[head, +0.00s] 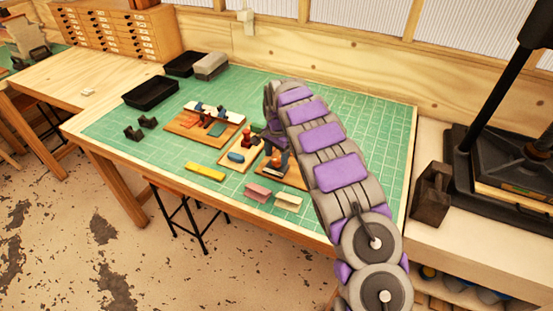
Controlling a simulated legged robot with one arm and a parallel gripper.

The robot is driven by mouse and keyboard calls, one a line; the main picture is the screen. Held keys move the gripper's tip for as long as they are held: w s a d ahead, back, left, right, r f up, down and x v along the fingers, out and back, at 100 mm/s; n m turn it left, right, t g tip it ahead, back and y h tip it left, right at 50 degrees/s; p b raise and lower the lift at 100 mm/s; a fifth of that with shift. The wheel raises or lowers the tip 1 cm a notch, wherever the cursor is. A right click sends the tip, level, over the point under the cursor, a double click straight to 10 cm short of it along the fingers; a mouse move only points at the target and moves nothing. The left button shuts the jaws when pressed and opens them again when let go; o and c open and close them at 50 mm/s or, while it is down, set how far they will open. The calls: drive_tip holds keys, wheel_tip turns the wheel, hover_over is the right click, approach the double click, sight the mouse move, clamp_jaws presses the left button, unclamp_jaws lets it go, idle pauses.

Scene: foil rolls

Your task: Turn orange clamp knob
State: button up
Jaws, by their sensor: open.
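A small fixture with a red-orange upright part (247,138) stands on a pale board on the green mat (330,230). It may be the clamp with its knob, but it is too small to tell. A second small wooden board (294,183) with an orange-brown block (276,170) lies to its right. My purple and grey arm reaches over the table and bends down at its far end. My gripper (277,153) is small and dark, open, just above this second board. The arm hides part of the area behind it, and I cannot tell whether the gripper touches anything.
A larger wooden board (187,126) with coloured parts lies to the left. A yellow bar (205,173), a pink block (257,192) and a cream block (288,201) lie near the front edge. Black trays (150,92) stand at the back left. A black press (500,150) stands right.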

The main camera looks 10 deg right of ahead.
drive_tip(key=shift+d+f, duration=0.15)
drive_tip(key=shift+f, duration=0.75)
drive_tip(key=shift+r, duration=0.1)
drive_tip(key=c, duration=1.1)
